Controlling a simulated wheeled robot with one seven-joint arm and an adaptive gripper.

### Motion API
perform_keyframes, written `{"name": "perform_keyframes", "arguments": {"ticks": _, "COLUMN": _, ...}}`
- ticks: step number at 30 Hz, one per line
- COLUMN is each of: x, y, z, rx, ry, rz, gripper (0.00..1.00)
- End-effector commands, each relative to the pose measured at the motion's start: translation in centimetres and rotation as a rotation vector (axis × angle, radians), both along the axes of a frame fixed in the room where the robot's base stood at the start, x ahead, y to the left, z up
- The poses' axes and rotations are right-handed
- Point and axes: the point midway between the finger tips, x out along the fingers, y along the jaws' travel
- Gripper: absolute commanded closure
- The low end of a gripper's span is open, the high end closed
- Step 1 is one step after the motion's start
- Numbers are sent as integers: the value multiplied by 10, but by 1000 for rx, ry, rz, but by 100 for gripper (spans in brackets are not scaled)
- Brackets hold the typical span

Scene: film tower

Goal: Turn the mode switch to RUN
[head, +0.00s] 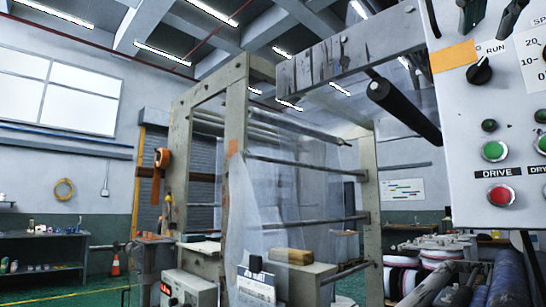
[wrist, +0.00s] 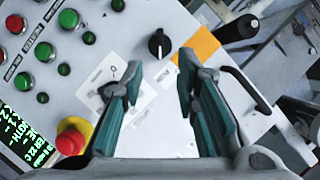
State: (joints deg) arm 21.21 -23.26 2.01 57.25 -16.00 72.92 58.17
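The mode switch is a black round knob (head: 479,71) on the pale control panel (head: 462,135), with a RUN label just to its upper right in the head view. In the wrist view the knob (wrist: 159,43) lies just beyond and between my fingertips, beside an orange patch. Its exact pointer setting is too small to tell. My gripper (wrist: 160,66) is open and empty, its two teal-lined fingers spread on either side and apart from the knob. In the head view only dark finger parts of my gripper (head: 492,22) show at the top edge, above the knob.
A green button (head: 494,151) and a red DRIVE button (head: 501,195) sit below the knob. The wrist view shows a red emergency button (wrist: 70,140) on yellow, a lit display (wrist: 24,140) and a black bar handle (wrist: 245,88). A black roller (head: 403,108) juts out left of the panel.

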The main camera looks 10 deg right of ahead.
Motion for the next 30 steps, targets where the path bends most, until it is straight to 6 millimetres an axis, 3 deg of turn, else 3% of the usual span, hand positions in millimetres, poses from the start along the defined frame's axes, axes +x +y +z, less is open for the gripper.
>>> {"name": "perform_keyframes", "arguments": {"ticks": 9, "x": -25, "y": 18, "z": 8, "rx": 0, "ry": -1, "rz": 1, "gripper": 72}}
{"name": "perform_keyframes", "arguments": {"ticks": 26, "x": -25, "y": 18, "z": 8, "rx": 0, "ry": 4, "rz": 2, "gripper": 72}}
{"name": "perform_keyframes", "arguments": {"ticks": 30, "x": -15, "y": 20, "z": -7, "rx": -15, "ry": 67, "rz": 40, "gripper": 72}}
